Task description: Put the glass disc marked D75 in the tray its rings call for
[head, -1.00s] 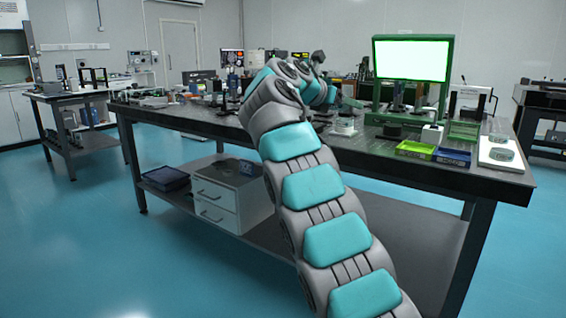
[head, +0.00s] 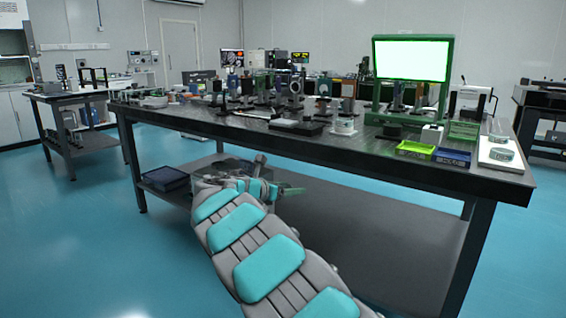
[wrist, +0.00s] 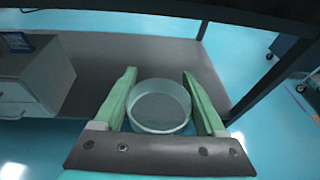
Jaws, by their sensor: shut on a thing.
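My gripper (wrist: 158,76) has its green fingers on both sides of a clear round glass disc (wrist: 160,106) with a raised rim, and is shut on it. No marking or rings can be read on it. In the head view my gripper (head: 292,190) is low, in front of the table and below its top; the disc cannot be made out there. A yellow-green tray (head: 416,150), a blue tray (head: 454,158) and a green tray (head: 464,131) are at the right of the tabletop.
The dark table (head: 390,163) has a lower shelf (wrist: 110,62) with white drawers (wrist: 30,85). A white board (head: 500,163) holds a round glass piece (head: 501,154). Another round piece (head: 344,126) stands left of the green-framed bright screen (head: 411,60). Optics crowd the back; floor in front is clear.

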